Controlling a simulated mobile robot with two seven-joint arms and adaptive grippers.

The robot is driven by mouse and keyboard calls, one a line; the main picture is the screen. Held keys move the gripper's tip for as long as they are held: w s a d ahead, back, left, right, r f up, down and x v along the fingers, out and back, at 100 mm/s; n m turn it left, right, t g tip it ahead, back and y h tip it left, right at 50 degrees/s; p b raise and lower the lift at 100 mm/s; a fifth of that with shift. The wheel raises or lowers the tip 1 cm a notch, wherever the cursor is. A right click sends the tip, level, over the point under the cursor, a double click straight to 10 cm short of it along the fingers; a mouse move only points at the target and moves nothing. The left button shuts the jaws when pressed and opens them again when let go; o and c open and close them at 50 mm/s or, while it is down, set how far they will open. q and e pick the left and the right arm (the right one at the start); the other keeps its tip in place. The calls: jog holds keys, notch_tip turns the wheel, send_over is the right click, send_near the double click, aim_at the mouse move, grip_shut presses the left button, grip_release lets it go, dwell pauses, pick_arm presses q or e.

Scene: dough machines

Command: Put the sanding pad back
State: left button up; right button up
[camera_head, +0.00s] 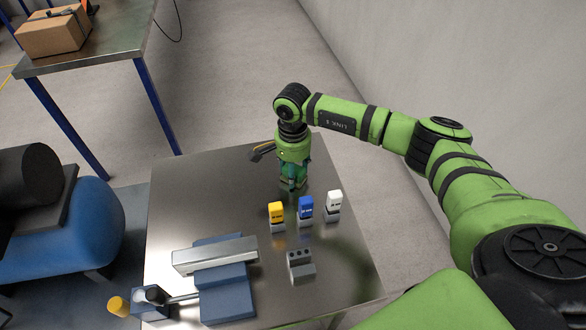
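Three small blocks with dark printed labels stand in a row on the metal table (190,205): a yellow block (276,212), a blue block (305,209) and a white block (334,203). Each has a grey lower part. I cannot tell which of them, if any, is the sanding pad. My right gripper (292,186) points down just behind the row, above the table or close to it. Its fingers are small and dark, so its opening and any held thing cannot be made out. My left gripper is out of view.
A grey block with holes (300,264) sits in front of the row. A blue fixture (226,302) with a metal bar (215,254) stands at the table's front left. The table's back left is clear.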

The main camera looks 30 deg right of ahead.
jog(key=o, duration=1)
jog(key=shift+r, duration=0.4)
notch_tip(320, 180, up, 12)
jog(key=b, duration=0.2)
jog(key=shift+f, duration=0.25)
